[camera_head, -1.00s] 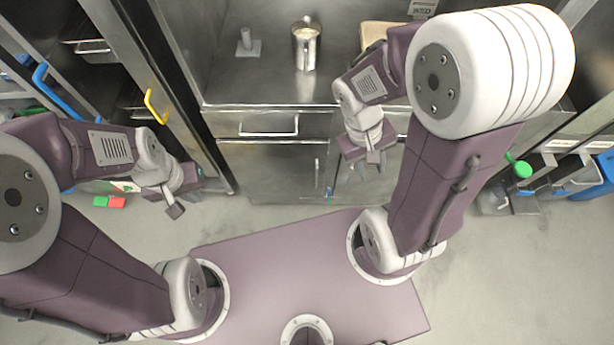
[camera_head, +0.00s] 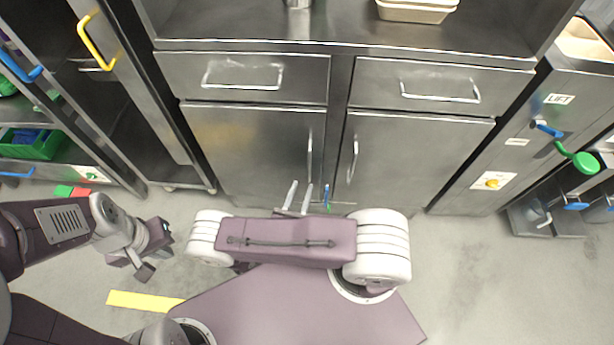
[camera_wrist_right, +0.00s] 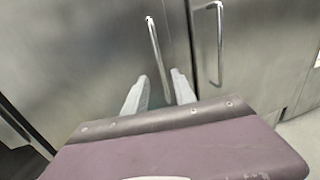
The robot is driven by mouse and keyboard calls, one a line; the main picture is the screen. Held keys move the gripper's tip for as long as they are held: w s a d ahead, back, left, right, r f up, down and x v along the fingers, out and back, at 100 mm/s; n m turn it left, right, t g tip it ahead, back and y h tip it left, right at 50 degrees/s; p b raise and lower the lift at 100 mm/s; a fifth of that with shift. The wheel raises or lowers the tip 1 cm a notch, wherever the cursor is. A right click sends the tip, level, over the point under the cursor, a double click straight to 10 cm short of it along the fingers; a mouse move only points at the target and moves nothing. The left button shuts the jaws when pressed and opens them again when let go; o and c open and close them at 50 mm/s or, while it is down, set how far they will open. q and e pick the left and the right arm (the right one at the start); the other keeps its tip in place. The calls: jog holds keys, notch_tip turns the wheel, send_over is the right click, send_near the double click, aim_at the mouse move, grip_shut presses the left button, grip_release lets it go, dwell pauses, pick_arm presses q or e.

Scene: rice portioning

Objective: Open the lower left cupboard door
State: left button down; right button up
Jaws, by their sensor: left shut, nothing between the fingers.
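The lower left cupboard door (camera_head: 245,150) is shut, flush with the steel front. Its upright bar handle (camera_head: 310,154) is near the right edge. My right gripper (camera_head: 297,196) is low in front of this door, its two pale fingers apart, close to the handle's lower end. In the right wrist view the fingers (camera_wrist_right: 158,92) stand on either side of the handle's lower part (camera_wrist_right: 155,50). I cannot tell whether they touch it. My left gripper (camera_head: 140,264) is shut and empty over the floor at the left, away from the cupboard.
The lower right door (camera_head: 415,160) is shut, with its own handle (camera_head: 353,160) just right of the middle post. Two shut drawers (camera_head: 243,65) sit above the doors. A shelf with a green bin (camera_head: 38,145) stands at the left.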

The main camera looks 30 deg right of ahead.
aim_at(309, 168)
jog(key=b+x, duration=0.2)
jog(key=x, duration=0.6)
jog(key=shift+s+d, duration=0.1)
jog(key=shift+s, duration=0.05)
jog(key=shift+w+d+r, duration=0.15)
jog(key=shift+w+d, duration=0.25)
jog(key=shift+w, duration=0.1)
jog(key=shift+c, duration=0.3)
grip_shut()
dwell(0.5)
